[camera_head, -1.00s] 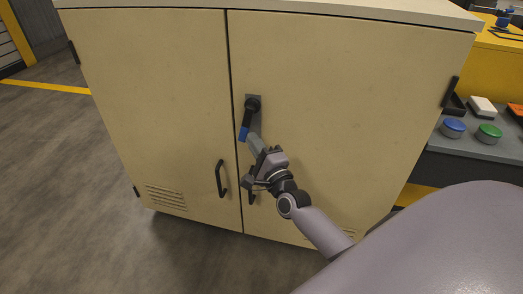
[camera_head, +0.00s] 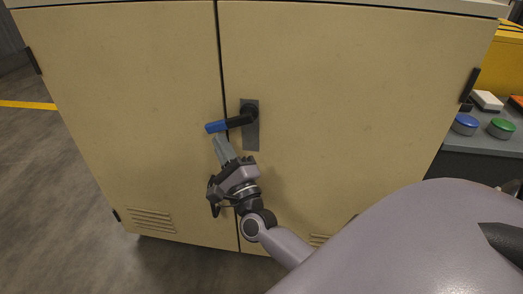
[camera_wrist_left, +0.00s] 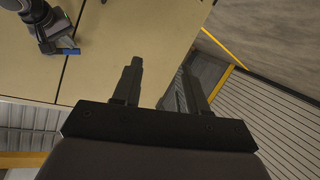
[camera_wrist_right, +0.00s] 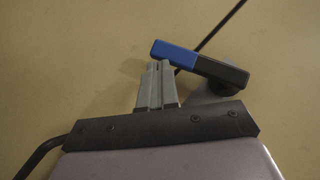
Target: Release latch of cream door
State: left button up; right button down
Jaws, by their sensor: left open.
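The cream door (camera_head: 350,100) is the right-hand door of a cream cabinet and is closed. Its latch lever (camera_head: 240,121) is black with a blue end, pivots on a grey plate (camera_head: 251,140), and points left, nearly level, across the door seam. My right gripper (camera_head: 219,143) is shut, with its fingertips just below the blue end. In the right wrist view, the closed fingers (camera_wrist_right: 157,68) are close against the blue part of the lever (camera_wrist_right: 185,58); exact contact is unclear. My left gripper (camera_wrist_left: 160,68) is open and empty, off to the side of the cabinet.
The left cabinet door (camera_head: 120,90) is closed too; its black handle (camera_head: 213,197) is partly behind my right gripper. A grey bench with a blue button (camera_head: 465,124) and a green button (camera_head: 502,128) stands at right. Floor at left is clear.

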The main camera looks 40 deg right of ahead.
aim_at(209, 127)
jog(key=shift+w+a+r+m+t+h+b, duration=0.35)
jog(key=shift+w+a+r+m+h, duration=0.2)
jog(key=shift+r+m+h, duration=0.35)
jog(key=shift+w+r, duration=0.1)
jog(key=shift+w, duration=0.05)
pick_arm(q)
jog(key=shift+w+a, duration=0.2)
jog(key=shift+a, duration=0.25)
pick_arm(e)
jog(key=shift+r, duration=0.15)
jog(key=shift+w+a, duration=0.1)
jog(key=shift+r, duration=0.1)
